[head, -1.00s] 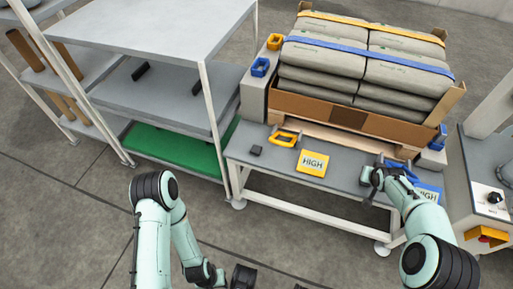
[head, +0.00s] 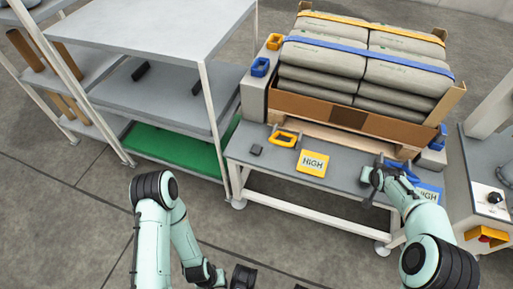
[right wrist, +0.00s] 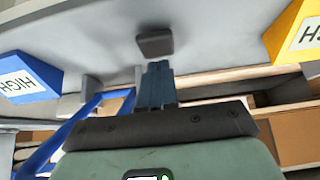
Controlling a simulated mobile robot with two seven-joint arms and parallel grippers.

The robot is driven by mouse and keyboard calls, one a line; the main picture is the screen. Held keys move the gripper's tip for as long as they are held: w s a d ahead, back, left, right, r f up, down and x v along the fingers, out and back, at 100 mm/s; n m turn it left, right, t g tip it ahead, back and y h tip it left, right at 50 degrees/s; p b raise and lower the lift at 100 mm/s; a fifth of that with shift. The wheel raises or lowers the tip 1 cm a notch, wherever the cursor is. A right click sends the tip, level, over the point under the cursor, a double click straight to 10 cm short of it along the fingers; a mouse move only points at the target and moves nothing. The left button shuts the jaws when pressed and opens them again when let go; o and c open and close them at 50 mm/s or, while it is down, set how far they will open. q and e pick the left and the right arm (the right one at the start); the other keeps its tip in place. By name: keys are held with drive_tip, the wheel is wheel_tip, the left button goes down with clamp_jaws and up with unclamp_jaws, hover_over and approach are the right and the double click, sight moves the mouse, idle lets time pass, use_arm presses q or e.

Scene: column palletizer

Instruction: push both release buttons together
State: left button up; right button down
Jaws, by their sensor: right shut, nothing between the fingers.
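One small dark button block (head: 255,151) sits on the left part of the grey bench top, beside a yellow handle (head: 285,138). A second dark, square block (right wrist: 154,41) shows in the right wrist view, just ahead of the fingertips; I cannot tell whether they touch it. My right gripper (head: 371,180) is low over the bench's right part, between the yellow and blue HIGH signs. Its dark fingers (right wrist: 157,70) are shut and empty. My left gripper (head: 243,277) is low at the bottom edge, well short of the bench; its fingers cannot be made out.
The bench (head: 245,172) carries a yellow HIGH sign (head: 313,163) and a blue HIGH sign (head: 428,194). Strapped grey sacks (head: 365,75) sit behind on a pallet. A grey shelf rack (head: 150,40) stands at left, a control box (head: 487,190) at right. Floor in front is clear.

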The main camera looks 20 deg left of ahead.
use_arm(q)
drive_tip(key=shift+f, duration=0.25)
idle(0.6)
drive_tip(key=shift+r, duration=0.15)
drive_tip(key=shift+c, duration=0.3)
